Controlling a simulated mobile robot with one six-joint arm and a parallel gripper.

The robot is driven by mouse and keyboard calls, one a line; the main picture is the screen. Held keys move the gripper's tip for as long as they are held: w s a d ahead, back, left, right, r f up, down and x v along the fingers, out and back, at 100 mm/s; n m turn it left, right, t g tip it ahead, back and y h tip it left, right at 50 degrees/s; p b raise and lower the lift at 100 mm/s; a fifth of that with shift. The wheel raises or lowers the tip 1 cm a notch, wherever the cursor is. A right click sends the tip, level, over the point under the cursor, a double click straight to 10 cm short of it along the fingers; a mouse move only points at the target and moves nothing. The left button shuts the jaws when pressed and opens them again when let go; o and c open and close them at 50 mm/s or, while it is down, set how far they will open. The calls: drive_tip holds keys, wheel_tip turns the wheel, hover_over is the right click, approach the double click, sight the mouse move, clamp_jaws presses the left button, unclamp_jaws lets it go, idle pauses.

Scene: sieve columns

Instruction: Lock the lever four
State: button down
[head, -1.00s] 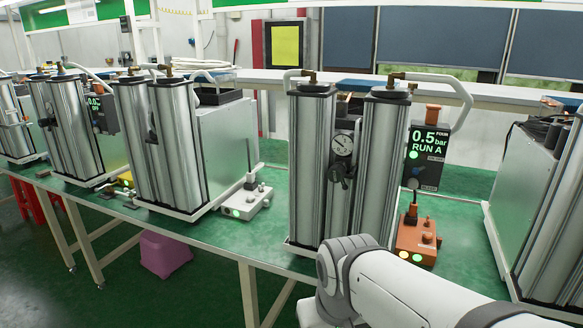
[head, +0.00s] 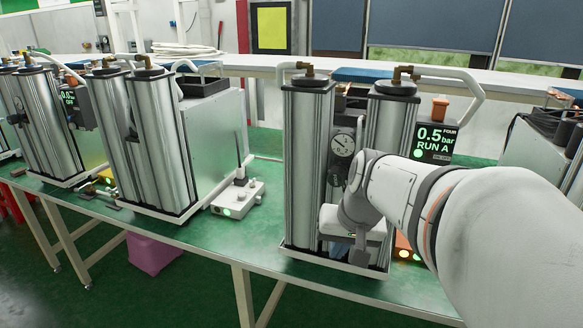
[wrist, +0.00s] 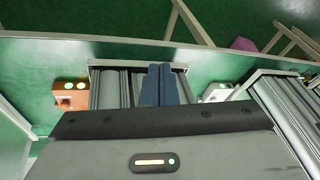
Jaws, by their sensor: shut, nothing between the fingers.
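Unit four (head: 307,170) is a pair of silver columns with a gauge (head: 342,146) between them and a display (head: 434,143) reading "0.5 bar, FOUR, RUN A". Its orange control box (head: 403,247) is mostly hidden behind my arm, and its lever cannot be seen in the head view. The orange box also shows left of the fingers in the wrist view (wrist: 70,101), with two lit lamps; its lever cannot be made out there. My gripper (wrist: 159,70) is shut and empty, its blue fingers in front of unit four's columns, apart from the orange box.
More column units (head: 150,140) stand further left, and another metal unit (head: 550,160) is at the right. The green bench (head: 270,280) has a narrow clear front strip. A pink stool (head: 155,252) is below.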

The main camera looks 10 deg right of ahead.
drive_tip(key=w+d+r+m+t+p, duration=0.1)
drive_tip(key=w+d+r+m, duration=0.1)
drive_tip(key=w+d+r, duration=0.2)
drive_tip(key=w+d+r+m+t+p, duration=0.1)
drive_tip(key=w+d+r, duration=0.4)
drive_tip(key=d, duration=0.6)
drive_tip(key=shift+d+r+m+t, duration=0.2)
drive_tip(key=shift+r+m+t, duration=0.4)
drive_tip(key=shift+r+m, duration=0.2)
drive_tip(key=shift+w+f, duration=0.1)
drive_tip(key=w+a+r+p+x, duration=0.1)
drive_tip(key=a+p+x, duration=0.1)
drive_tip(key=x, duration=1)
drive_tip(key=shift+w+a+p, duration=0.25)
drive_tip(key=shift+p, duration=0.35)
